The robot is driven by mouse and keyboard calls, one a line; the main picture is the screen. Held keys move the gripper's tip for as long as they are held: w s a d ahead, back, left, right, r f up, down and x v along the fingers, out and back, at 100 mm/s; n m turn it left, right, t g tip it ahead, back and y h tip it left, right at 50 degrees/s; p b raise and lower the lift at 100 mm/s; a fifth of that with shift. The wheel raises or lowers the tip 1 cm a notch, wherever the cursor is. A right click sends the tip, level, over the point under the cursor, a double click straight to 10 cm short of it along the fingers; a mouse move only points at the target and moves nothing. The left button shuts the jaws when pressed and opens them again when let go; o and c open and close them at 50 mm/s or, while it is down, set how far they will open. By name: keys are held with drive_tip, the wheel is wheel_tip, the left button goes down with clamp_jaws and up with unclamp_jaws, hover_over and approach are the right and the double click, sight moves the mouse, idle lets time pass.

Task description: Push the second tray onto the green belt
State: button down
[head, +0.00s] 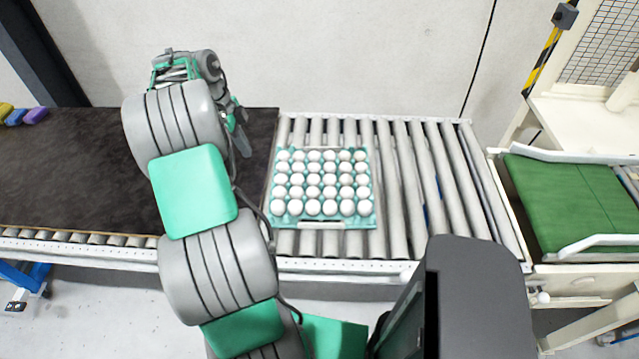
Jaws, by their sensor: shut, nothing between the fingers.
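One teal tray (294,223) full of white eggs sits on the left part of the roller conveyor (405,190). The green belt (575,200) lies at the right, beyond the bare rollers and a narrow gap with a pale frame. My gripper (243,146) is shut and empty. It points down over the right end of the dark belt, just left of the tray and apart from it. My arm hides part of the dark belt and its front edge.
The dark belt (60,170) fills the left side, with small yellow, blue and purple objects (34,116) at its far left edge. Rollers between tray and green belt are clear. Pale guide rails (600,241) border the green belt. A wall stands behind.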

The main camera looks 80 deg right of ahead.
sight(312, 177)
drive_tip(key=shift+m, duration=0.6)
drive_tip(key=b+x, duration=0.3)
drive_tip(key=x, duration=0.1)
drive_tip(key=w+b+x, duration=0.1)
drive_tip(key=b+x, duration=0.2)
drive_tip(key=x, duration=0.1)
drive_tip(key=b+x, duration=0.4)
drive_tip(key=shift+w+d+f, duration=0.2)
drive_tip(key=shift+w+f, duration=0.05)
drive_tip(key=shift+f, duration=0.35)
drive_tip(key=shift+r, duration=0.1)
drive_tip(key=shift+s+d+b, duration=0.3)
drive_tip(key=shift+s, duration=1.55)
drive_tip(key=shift+s+d+b, duration=0.3)
drive_tip(key=shift+s, duration=1.55)
drive_tip(key=shift+s+d+b, duration=0.3)
drive_tip(key=shift+s, duration=1.55)
drive_tip(key=shift+s+d, duration=0.15)
drive_tip(key=shift+s, duration=1)
drive_tip(key=shift+s+d, duration=0.2)
drive_tip(key=shift+s, duration=1.1)
